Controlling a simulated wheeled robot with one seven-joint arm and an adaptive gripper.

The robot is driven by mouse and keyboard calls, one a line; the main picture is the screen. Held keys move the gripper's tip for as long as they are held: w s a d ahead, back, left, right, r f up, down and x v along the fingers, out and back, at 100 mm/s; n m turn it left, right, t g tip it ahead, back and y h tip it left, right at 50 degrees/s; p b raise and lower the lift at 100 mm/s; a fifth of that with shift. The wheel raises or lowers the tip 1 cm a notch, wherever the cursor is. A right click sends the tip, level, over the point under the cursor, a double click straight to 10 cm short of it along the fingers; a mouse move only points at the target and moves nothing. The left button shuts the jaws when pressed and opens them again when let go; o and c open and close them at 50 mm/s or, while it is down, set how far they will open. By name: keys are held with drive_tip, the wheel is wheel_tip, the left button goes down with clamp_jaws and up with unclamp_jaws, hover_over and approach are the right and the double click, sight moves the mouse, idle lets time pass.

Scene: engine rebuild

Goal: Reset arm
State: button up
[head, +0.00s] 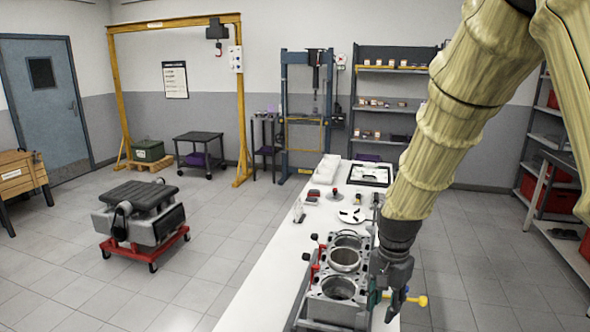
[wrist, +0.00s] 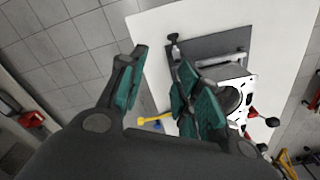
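My arm (head: 455,110) reaches down from the upper right in the head view, over the long white workbench. My gripper (head: 393,298) hangs at the right side of the engine block (head: 340,258). In the wrist view, the two green-padded fingers of my gripper (wrist: 161,64) are spread apart with nothing between them. The engine block (wrist: 240,88) lies beyond the right finger there and is partly hidden by it. Whether the gripper touches the block cannot be told.
A yellow-ended tool (head: 416,300) sticks out beside the block; it also shows in the wrist view (wrist: 152,120). The white bench (head: 262,270) carries small parts and a black-rimmed tray (head: 370,173). A red wheeled stand (head: 145,250) is at left. Open floor lies between.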

drive_tip(key=s+d+f+n+b, duration=0.1)
drive_tip(key=s+f, duration=0.2)
drive_tip(key=f, duration=0.5)
drive_tip(key=s+f+n, duration=0.2)
drive_tip(key=s+f, duration=0.2)
drive_tip(key=f, duration=0.5)
drive_tip(key=s+d+f+n+b, duration=0.1)
drive_tip(key=s+f, duration=0.2)
drive_tip(key=f, duration=0.5)
drive_tip(key=s+f+n+b, duration=0.1)
drive_tip(key=s+f+n, duration=0.1)
drive_tip(key=s+f, duration=0.7)
drive_tip(key=s+f+n+b, duration=0.1)
drive_tip(key=s+f+n, duration=0.2)
drive_tip(key=s+f, duration=0.5)
drive_tip(key=s, duration=0.6)
drive_tip(key=shift+s+d+f, duration=0.15)
drive_tip(key=shift+f, duration=0.2)
